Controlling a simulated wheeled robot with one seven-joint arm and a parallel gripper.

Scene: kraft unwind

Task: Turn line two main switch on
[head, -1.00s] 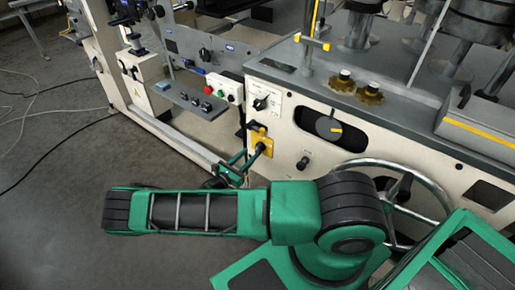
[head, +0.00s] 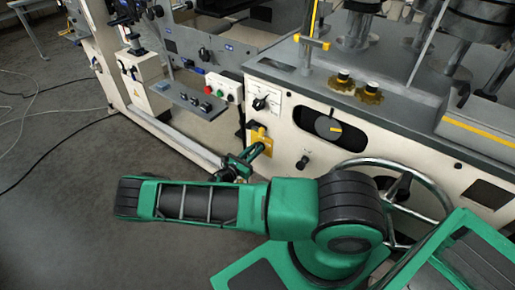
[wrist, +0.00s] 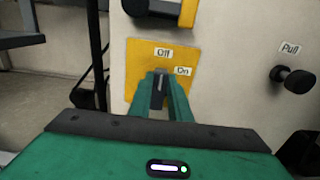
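The line two main switch is a yellow plate (wrist: 133,62) with a dark handle (wrist: 160,86), labelled Off at the top and On at the upper right. In the head view, the yellow plate (head: 258,133) is low on the machine's cream front. My gripper (wrist: 161,77) has its two green fingers on either side of the handle, close against it, and appears shut on it. The handle seems to point up toward Off, though the fingers hide much of it. In the head view, my gripper (head: 262,149) reaches the plate from the lower left.
A black knob labelled Pull (wrist: 294,80) sticks out to the right of the plate. A rotary selector (head: 261,102) is above it. A box with red and green buttons (head: 222,88) is at the upper left. A large handwheel (head: 437,190) stands at the right.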

